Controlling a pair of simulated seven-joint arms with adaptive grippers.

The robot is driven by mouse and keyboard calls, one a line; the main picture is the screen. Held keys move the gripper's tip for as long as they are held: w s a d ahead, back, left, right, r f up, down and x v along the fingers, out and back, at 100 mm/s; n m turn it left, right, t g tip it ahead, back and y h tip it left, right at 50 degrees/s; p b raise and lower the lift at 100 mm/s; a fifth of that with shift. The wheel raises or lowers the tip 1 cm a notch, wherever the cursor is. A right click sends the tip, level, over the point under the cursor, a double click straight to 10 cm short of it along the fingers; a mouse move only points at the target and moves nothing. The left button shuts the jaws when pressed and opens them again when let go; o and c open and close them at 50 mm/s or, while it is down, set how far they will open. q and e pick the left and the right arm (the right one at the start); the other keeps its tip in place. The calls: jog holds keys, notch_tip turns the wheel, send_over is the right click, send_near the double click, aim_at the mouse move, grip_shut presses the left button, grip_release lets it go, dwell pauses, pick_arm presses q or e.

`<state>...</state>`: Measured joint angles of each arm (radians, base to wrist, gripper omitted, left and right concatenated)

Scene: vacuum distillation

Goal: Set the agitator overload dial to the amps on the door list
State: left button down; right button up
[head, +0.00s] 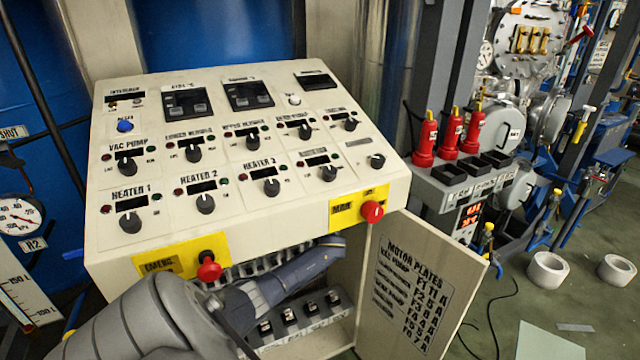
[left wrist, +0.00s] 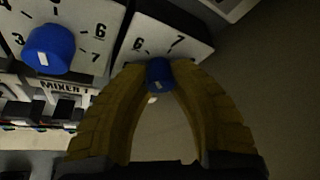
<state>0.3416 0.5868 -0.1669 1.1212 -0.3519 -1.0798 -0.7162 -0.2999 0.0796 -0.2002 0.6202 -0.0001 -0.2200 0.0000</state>
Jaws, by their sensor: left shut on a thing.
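The left wrist view shows my left gripper (left wrist: 157,70) with its two yellow fingers closed around a small blue dial (left wrist: 160,80) on a white plate, where a 6 and a 7 are readable. This dial's name label is hidden. A second blue dial (left wrist: 48,50) sits to the left, above a label that seems to read MIXER 1. In the head view my left arm reaches into the open cabinet under the console, and its fingertips are hidden there. The door list (head: 412,285), headed MOTOR PLATES, is on the open door (head: 455,260); its amp values are too blurred to read surely. My right gripper is not in view.
The sloped console (head: 245,170) overhangs the cabinet, with two red knobs (head: 209,268) (head: 372,211) on its front edge. A row of dark devices (head: 290,315) stands below my arm. The open door bounds the cabinet on the right.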

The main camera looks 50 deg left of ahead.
pick_arm(q)
jog(key=m+g, duration=0.2)
jog(key=m, duration=0.1)
jog(key=shift+m+g+y, duration=0.4)
jog(key=shift+m+g, duration=0.9)
jog(key=shift+m, duration=0.2)
jog(key=c, duration=1.1)
grip_release()
jog(key=v, duration=1.2)
jog(key=shift+x, duration=6)
